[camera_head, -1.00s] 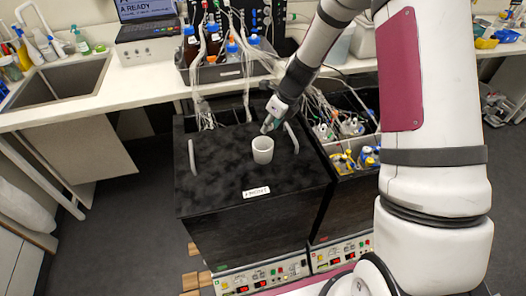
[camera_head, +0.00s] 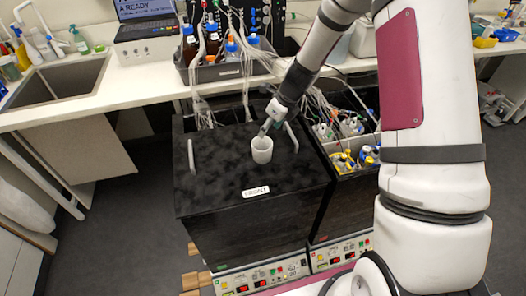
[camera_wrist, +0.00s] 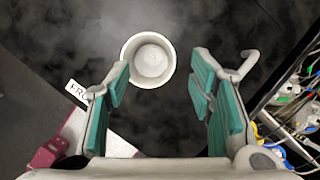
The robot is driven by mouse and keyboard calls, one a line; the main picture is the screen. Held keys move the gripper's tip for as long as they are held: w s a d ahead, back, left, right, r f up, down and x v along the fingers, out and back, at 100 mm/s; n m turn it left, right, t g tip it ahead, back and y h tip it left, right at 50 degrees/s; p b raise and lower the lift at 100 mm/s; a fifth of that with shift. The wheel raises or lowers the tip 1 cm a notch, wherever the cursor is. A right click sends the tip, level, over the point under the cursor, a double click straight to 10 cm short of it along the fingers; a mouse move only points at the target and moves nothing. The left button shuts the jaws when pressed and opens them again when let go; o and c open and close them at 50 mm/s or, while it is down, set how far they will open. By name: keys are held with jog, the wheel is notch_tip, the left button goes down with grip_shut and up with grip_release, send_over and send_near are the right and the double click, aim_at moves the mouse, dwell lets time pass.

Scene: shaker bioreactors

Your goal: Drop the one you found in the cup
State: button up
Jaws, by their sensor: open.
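The white cup (camera_head: 262,150) stands upright on the black box lid (camera_head: 225,165). In the wrist view the cup (camera_wrist: 148,60) shows from above, just beyond my fingertips and between their lines. Its inside looks pale, and I see no separate object in it. My gripper (camera_head: 268,126) is just behind the cup's rim in the head view. In the wrist view my gripper (camera_wrist: 160,80) has its two green-padded fingers spread wide, with nothing between them. I cannot make out any small dropped item.
The lid has a left handle (camera_head: 191,156) and a right handle (camera_head: 291,137), the latter close to my gripper. A label (camera_head: 256,192) is on the front edge. An open box with tubes and yellow-blue parts (camera_head: 355,160) stands to the right. Bottles (camera_head: 230,48) stand behind.

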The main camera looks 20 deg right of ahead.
jog(key=v, duration=1.1)
jog(key=shift+r, duration=0.4)
jog(key=shift+d, duration=0.1)
jog(key=s+a+r+n, duration=0.4)
jog(key=s+r+n, duration=0.7)
jog(key=r+n, duration=0.2)
jog(key=s+r+n+t+h+b, duration=0.1)
jog(key=s+r+n, duration=0.4)
jog(key=s+n, duration=1)
jog(key=shift+s+d+t+h, duration=0.4)
jog(key=shift+s+t+h, duration=0.1)
jog(key=shift+s+h, duration=0.5)
